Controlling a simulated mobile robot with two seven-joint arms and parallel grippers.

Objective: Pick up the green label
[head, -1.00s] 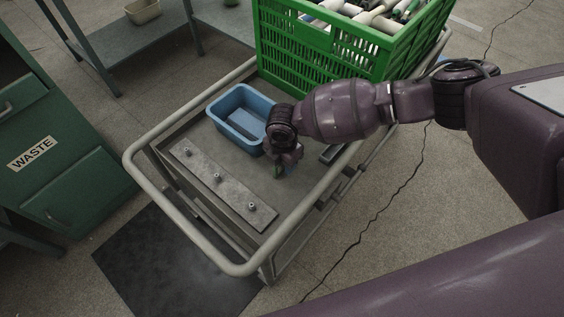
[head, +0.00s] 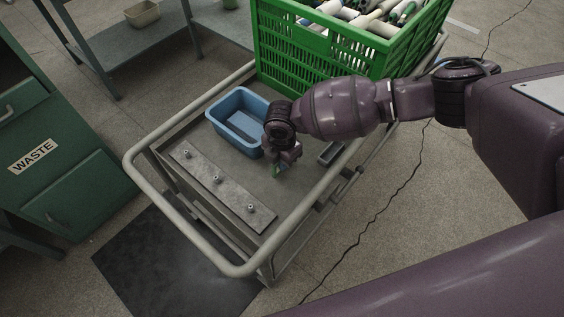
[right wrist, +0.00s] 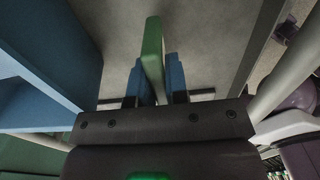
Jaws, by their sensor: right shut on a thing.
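The green label (right wrist: 152,48) shows in the right wrist view as a thin green piece standing between the two blue fingertips. My right gripper (right wrist: 156,82) is shut on it. In the head view the right gripper (head: 279,168) is over the grey cart deck, just right of the blue bin, with a small bit of green at its fingertips. I cannot tell how far the label is above the deck. My left gripper is not in view.
The blue bin (head: 216,112) stands on the cart beside the gripper. A plate with pegs (head: 233,196) lies in front. A green crate (head: 335,52) of cones stands behind. The cart's pale rail (head: 196,250) surrounds the deck. A green waste cabinet (head: 85,190) is at left.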

